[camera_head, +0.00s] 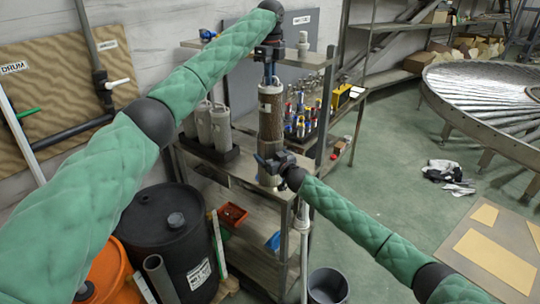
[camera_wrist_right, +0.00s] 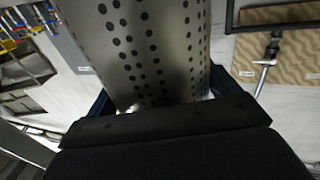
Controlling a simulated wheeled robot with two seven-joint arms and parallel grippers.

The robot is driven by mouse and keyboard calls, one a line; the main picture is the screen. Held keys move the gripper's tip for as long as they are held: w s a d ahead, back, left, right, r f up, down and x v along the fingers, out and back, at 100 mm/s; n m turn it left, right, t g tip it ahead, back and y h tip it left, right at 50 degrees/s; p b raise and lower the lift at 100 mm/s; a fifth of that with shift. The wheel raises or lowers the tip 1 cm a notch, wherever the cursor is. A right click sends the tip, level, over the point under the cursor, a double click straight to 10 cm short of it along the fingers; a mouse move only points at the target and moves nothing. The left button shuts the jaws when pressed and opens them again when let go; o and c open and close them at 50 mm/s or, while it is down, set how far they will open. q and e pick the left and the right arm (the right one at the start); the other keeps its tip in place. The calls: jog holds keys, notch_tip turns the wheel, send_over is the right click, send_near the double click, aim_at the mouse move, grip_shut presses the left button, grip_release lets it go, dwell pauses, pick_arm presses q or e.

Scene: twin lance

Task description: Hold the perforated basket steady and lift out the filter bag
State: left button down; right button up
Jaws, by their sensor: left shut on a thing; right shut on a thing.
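The perforated basket (camera_head: 270,125) is a tall upright grey-brown cylinder on the rack in the head view. Its rows of dark holes show close up in the right wrist view (camera_wrist_right: 150,45). My right gripper (camera_head: 270,166) is shut on the basket low on its side. My left gripper (camera_head: 269,76) points down from above and is shut on the top of the filter bag (camera_head: 270,89). The bag's brownish top shows at the cylinder's mouth. I cannot tell how much of the bag is inside the basket.
Pale cylinders (camera_head: 220,128) stand on a dark tray left of the basket. Bottles with coloured tops (camera_head: 300,115) stand to its right. A black drum (camera_head: 165,235) and grey bucket (camera_head: 327,287) are below. A large round metal frame (camera_head: 490,95) is far right. Open floor lies between.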

pick_arm(q)
jog(key=shift+r, duration=2.25)
pick_arm(e)
jog(key=shift+f, duration=0.1)
pick_arm(q)
jog(key=shift+r, duration=0.15)
jog(key=shift+r, duration=0.8)
pick_arm(e)
jog(key=o, duration=0.9)
